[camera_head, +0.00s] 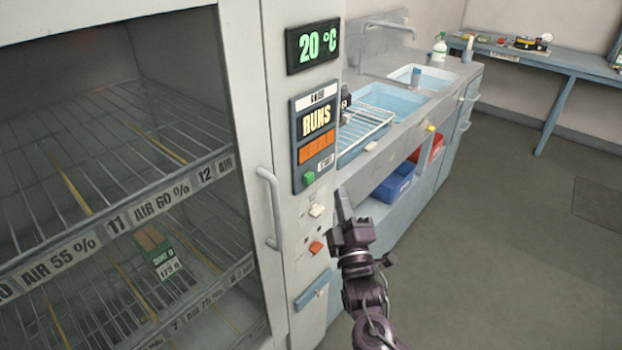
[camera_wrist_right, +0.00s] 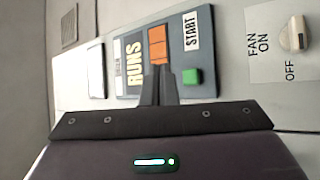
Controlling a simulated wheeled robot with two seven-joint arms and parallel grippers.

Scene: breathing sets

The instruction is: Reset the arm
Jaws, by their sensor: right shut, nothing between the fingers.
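My right gripper (camera_head: 345,207) is shut and empty in the head view, in front of the cabinet's control column. Its closed fingers (camera_wrist_right: 158,88) show in the right wrist view, overlapping the lower edge of the blue RUNS panel (camera_wrist_right: 165,52). The same panel (camera_head: 316,135) in the head view carries an orange display and a green start button (camera_head: 309,178). The green button (camera_wrist_right: 192,76) is right of the fingertips in the wrist view. I cannot tell whether the fingers touch the panel. My left gripper is not in view.
A glass-fronted cabinet (camera_head: 245,130) with wire shelves stands left, its handle (camera_head: 270,205) sticking out. A "20 °C" display (camera_head: 312,45) sits above the panel. A sink counter (camera_head: 440,85) stands behind. The floor (camera_head: 500,220) at right is clear.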

